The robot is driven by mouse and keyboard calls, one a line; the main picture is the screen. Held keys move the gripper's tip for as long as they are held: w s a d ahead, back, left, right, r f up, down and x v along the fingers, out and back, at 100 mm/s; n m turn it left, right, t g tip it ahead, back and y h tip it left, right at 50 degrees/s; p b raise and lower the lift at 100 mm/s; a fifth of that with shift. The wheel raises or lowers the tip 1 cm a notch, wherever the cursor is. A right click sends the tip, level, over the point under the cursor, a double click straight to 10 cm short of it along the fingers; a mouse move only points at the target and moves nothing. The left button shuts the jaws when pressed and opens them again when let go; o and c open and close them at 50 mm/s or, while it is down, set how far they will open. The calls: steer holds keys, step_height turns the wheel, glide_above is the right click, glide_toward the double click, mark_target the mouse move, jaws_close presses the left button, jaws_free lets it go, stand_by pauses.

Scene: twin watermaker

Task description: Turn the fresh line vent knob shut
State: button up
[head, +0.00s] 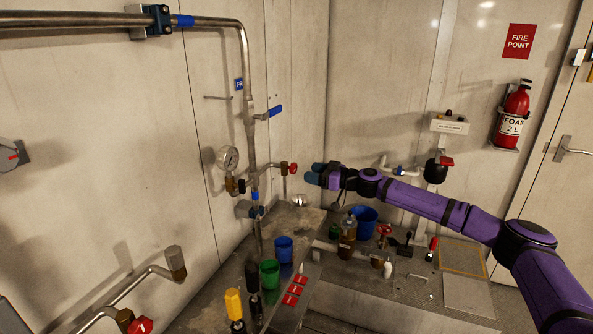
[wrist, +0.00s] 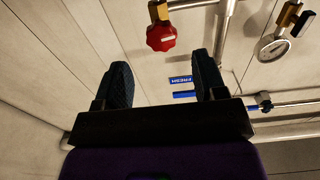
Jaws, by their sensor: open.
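The red knob (head: 293,168) sits on a short side branch of the vertical pipe on the left wall. It also shows in the wrist view as a red, lobed knob (wrist: 161,38) on a brass stem, beyond the fingertips and up from the gap between them. I take it for the fresh line vent knob; a blue label reading FRESH (wrist: 181,79) is on the wall near it. My gripper (head: 314,174) is open and empty, just right of the knob in the head view. Its two dark fingers (wrist: 160,80) are apart, and neither visibly touches the knob.
A pressure gauge (head: 228,158) is left of the knob, and a blue-handled lever (head: 275,111) is above it. Below stands a bench with a blue cup (head: 284,249), a green cup (head: 270,273) and tools. Another red knob (head: 139,326) is at lower left.

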mark_target(296, 169)
steer(key=x, duration=0.6)
steer(key=shift+a, duration=0.25)
steer(key=c, duration=0.9)
